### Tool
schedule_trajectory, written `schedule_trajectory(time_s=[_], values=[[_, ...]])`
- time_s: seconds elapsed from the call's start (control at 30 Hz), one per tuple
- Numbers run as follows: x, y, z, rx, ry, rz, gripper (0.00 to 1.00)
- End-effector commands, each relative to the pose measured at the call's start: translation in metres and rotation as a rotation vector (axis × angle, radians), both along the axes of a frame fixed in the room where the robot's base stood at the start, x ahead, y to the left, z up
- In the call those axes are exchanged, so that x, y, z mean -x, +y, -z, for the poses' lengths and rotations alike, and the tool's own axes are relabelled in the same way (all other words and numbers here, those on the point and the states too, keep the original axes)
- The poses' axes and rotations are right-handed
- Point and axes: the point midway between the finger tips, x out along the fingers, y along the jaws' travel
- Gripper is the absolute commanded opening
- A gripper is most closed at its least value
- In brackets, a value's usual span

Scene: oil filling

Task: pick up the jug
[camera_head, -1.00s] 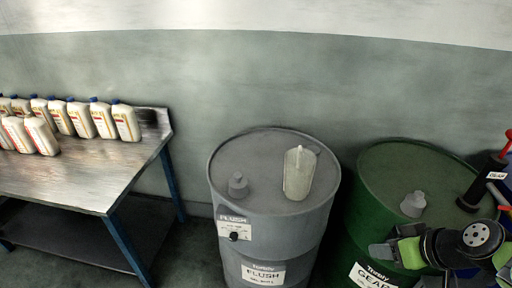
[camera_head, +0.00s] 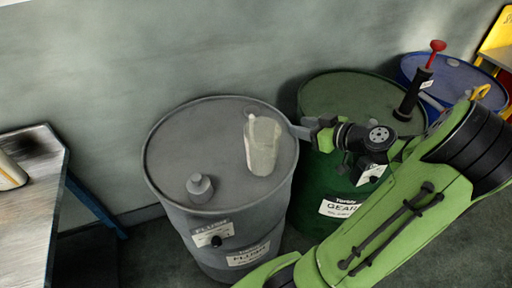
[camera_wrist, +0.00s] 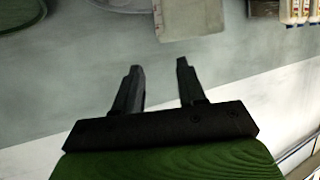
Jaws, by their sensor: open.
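The jug (camera_head: 262,146) is a pale, translucent container standing on top of the grey drum (camera_head: 170,150), near the right side of its lid. My gripper (camera_head: 298,130) is at the right of the jug, just past the drum's right rim, with its fingers pointing left toward it. In the wrist view my gripper (camera_wrist: 160,80) has its two dark fingers apart with nothing between them. The jug (camera_wrist: 188,18) shows at the top of the wrist view, ahead of the fingertips. A gap shows between the fingertips and the jug there.
A grey cap-like piece (camera_head: 199,187) sits on the grey drum's front left. A green drum (camera_head: 340,95) with a black and red pump (camera_head: 415,92) stands to the right, a blue drum (camera_head: 455,78) behind. A metal table (camera_head: 30,215) is at the left.

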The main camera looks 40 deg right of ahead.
Motion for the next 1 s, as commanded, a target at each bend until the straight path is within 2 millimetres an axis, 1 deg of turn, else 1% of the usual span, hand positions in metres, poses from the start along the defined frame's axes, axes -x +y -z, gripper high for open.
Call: schedule_trajectory(time_s=[0.03,0.1,0.2,0.33,0.5,0.6,0.8,0.87,1.0], values=[[-0.013,0.004,0.006,-0.003,-0.002,-0.009,0.4],[-0.028,0.006,0.012,-0.002,-0.002,-0.008,0.4],[-0.042,0.007,0.018,-0.002,0.0,-0.005,0.4],[-0.055,0.009,0.024,-0.003,0.0,-0.004,0.4],[-0.085,0.012,0.038,-0.002,-0.001,-0.006,0.4],[-0.094,0.013,0.042,-0.002,0.0,-0.002,0.4],[-0.095,0.013,0.042,-0.001,0.001,-0.001,0.4],[-0.095,0.013,0.042,-0.001,0.001,-0.001,0.33],[-0.095,0.013,0.042,-0.001,0.001,-0.001,0.11]])
